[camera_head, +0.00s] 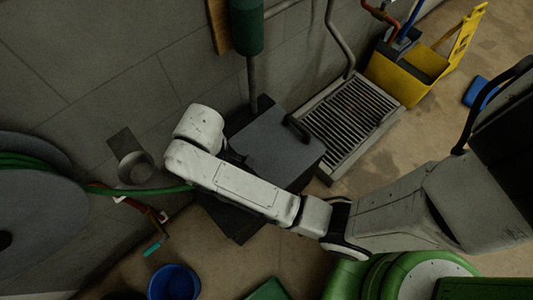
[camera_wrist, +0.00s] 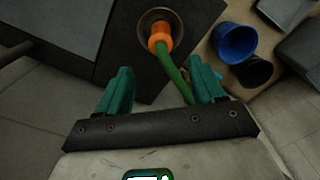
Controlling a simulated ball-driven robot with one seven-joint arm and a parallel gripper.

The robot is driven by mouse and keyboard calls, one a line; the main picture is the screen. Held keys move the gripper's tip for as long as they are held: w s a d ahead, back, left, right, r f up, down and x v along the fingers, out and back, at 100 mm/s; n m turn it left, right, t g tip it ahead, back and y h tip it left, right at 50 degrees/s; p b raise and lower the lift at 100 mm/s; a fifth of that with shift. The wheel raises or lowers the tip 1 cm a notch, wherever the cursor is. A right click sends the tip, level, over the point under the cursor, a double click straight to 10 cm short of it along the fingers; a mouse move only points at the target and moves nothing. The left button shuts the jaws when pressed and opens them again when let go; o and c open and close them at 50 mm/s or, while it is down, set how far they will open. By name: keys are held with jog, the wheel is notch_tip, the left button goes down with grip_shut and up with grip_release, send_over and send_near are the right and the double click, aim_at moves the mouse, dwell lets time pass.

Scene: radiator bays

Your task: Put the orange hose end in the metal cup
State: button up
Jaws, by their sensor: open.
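The metal cup (camera_wrist: 149,16) shows at the top of the wrist view as a round, brownish rim on a dark surface. The orange hose end (camera_wrist: 159,36) overlaps its opening and near rim; it looks to be in the mouth, but how deep I cannot tell. The green hose (camera_wrist: 172,66) runs back from it and passes behind the right finger. My gripper (camera_wrist: 161,84) is open, its teal fingers apart, short of the orange end. In the head view my arm hides the gripper, cup and orange end; the green hose (camera_head: 150,190) shows left of the arm.
A blue bucket (camera_head: 174,282) stands on the floor; it also shows in the wrist view (camera_wrist: 235,42) with a dark pot (camera_wrist: 254,71) beside it. A hose reel (camera_head: 40,235) is at left. A grey cylinder (camera_head: 136,168) stands by the wall. A floor grate (camera_head: 350,115) lies behind.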

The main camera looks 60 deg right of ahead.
jog(key=s+d+m, duration=0.2)
jog(key=s+d, duration=0.2)
jog(key=s, duration=0.4)
jog(key=s+d+m+t, duration=0.1)
jog(key=s+d+m, duration=0.2)
jog(key=s, duration=0.5)
jog(key=shift+s+d, duration=0.35)
jog(key=shift+d, duration=0.05)
jog(key=shift+r, duration=0.1)
